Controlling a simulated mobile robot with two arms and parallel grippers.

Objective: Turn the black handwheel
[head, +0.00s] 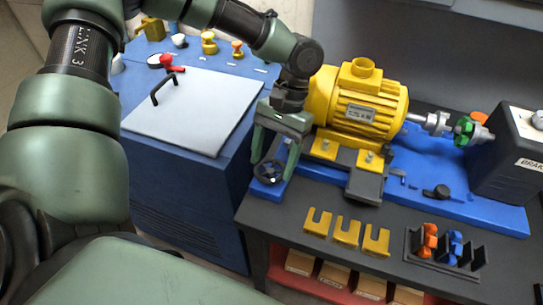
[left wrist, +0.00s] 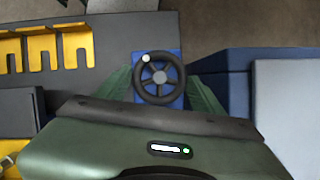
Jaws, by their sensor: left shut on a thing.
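The black handwheel (head: 258,172) has spokes and a small pale knob on its rim. It sits on a blue mount at the left front corner of the motor bench. In the left wrist view the handwheel (left wrist: 160,95) faces the camera, its knob at the upper left. My left gripper (head: 274,160) reaches down over it, with a green finger on each side. The fingers are shut on the wheel; their exact contact with the rim is partly hidden. My right gripper is out of view.
The yellow motor (head: 357,100) stands close beside my left gripper on a blue base (head: 480,205). Yellow forked shims (head: 347,232) and a rack with orange and blue pieces (head: 445,262) lie in front. A blue cabinet (head: 190,205) with a pale lid (head: 205,110) stands left.

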